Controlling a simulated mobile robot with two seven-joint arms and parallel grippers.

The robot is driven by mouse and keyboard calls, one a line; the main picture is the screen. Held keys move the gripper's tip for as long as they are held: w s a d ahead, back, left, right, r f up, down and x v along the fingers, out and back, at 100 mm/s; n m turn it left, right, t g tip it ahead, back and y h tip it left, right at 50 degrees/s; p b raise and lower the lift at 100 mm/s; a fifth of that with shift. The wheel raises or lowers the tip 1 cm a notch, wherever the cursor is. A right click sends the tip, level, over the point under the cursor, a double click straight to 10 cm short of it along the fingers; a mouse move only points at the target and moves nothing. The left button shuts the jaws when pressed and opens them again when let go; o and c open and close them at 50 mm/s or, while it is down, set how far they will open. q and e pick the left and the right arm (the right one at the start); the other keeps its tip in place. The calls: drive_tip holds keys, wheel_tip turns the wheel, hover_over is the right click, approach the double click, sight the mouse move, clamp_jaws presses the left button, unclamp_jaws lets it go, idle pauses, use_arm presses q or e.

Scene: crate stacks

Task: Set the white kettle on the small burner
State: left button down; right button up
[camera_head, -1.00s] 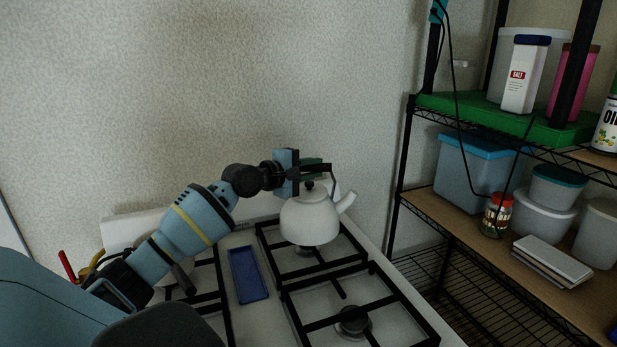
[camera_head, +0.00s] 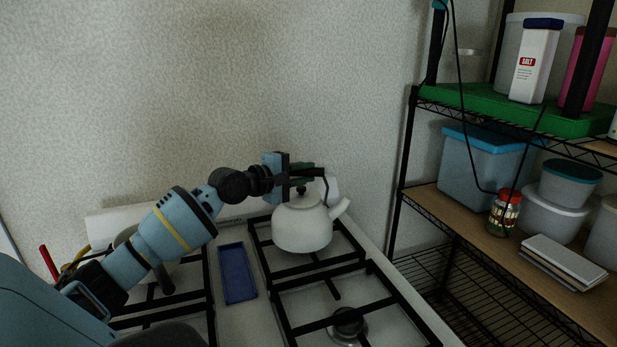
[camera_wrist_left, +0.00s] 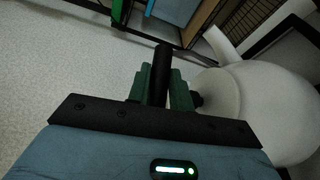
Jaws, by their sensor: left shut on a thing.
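The white kettle (camera_head: 303,226), with its spout to the right, stands upright at the back right grate (camera_head: 262,250) of the stove. It also fills the right of the left wrist view (camera_wrist_left: 268,105). The burner under it is hidden by its body; I cannot tell whether its base touches the grate. My left gripper (camera_head: 308,173) is above the kettle, shut on its dark handle. In the left wrist view the handle bar passes between the green fingers (camera_wrist_left: 163,88). The front right burner (camera_head: 347,326) is bare. My right gripper is out of view.
A blue tray (camera_head: 237,273) lies between the left and right grates. A pale pot (camera_head: 128,238) sits at the back left, partly behind my arm. A wire shelf (camera_head: 455,212) with tubs and jars stands right of the stove. The wall is close behind.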

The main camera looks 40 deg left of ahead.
use_arm(q)
drive_tip(key=shift+w+a+r, duration=0.1)
drive_tip(key=shift+a+r, duration=0.05)
drive_tip(key=shift+r, duration=0.15)
drive_tip(key=shift+f, duration=0.1)
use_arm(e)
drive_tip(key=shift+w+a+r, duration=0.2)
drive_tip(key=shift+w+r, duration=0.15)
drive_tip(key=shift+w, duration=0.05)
use_arm(q)
drive_tip(key=c, duration=1.3)
unclamp_jaws()
drive_tip(key=shift+f, duration=0.2)
drive_tip(key=shift+o, duration=0.2)
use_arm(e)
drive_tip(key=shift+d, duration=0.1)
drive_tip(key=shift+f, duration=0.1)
